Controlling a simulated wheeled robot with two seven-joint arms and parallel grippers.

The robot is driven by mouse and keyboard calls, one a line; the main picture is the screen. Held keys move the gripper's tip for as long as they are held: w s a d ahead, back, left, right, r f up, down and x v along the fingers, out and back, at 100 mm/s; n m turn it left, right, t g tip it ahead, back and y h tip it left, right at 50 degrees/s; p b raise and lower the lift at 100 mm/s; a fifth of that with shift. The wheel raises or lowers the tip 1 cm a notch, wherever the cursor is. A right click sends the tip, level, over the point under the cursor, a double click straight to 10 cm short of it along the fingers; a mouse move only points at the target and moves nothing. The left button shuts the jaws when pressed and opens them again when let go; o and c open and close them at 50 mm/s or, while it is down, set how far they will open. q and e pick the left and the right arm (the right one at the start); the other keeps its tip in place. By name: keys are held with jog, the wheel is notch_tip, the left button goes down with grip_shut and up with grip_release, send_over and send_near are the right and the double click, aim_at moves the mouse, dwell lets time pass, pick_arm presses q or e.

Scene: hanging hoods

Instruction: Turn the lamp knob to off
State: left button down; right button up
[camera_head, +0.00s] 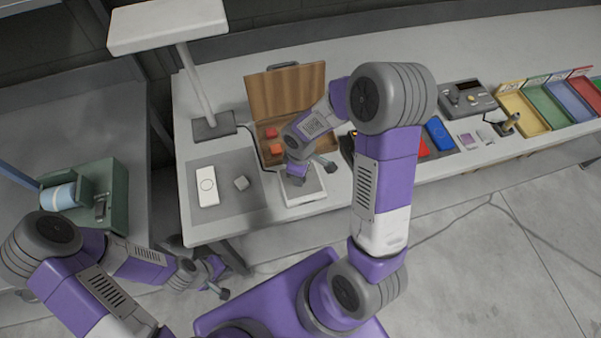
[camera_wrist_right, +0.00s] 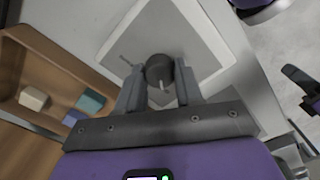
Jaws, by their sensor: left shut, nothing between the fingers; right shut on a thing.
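The lamp knob (camera_wrist_right: 159,70) is a round black knob with a pale pointer mark, on a grey and white control box (camera_wrist_right: 198,42). In the right wrist view my right gripper (camera_wrist_right: 158,88) is shut on the knob, one finger on each side. The mark points toward the gripper's palm; the label beside the knob is too small to read. In the head view the box (camera_head: 315,194) sits near the table's front edge, and my right gripper (camera_head: 297,177) hides the knob. The lamp (camera_head: 168,24) stands at the back left. My left gripper (camera_head: 222,284) is shut and empty, below the table's left front corner.
An open wooden case (camera_head: 287,92) with small blocks stands behind the box. Colored trays (camera_head: 525,112) line the right. Bare table shows behind the case.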

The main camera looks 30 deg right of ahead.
jog(key=o, duration=1)
jog(key=shift+o, duration=0.2)
notch_tip(320, 180, up, 8)
jog(key=shift+f+p, duration=0.15)
jog(key=shift+p, duration=0.6)
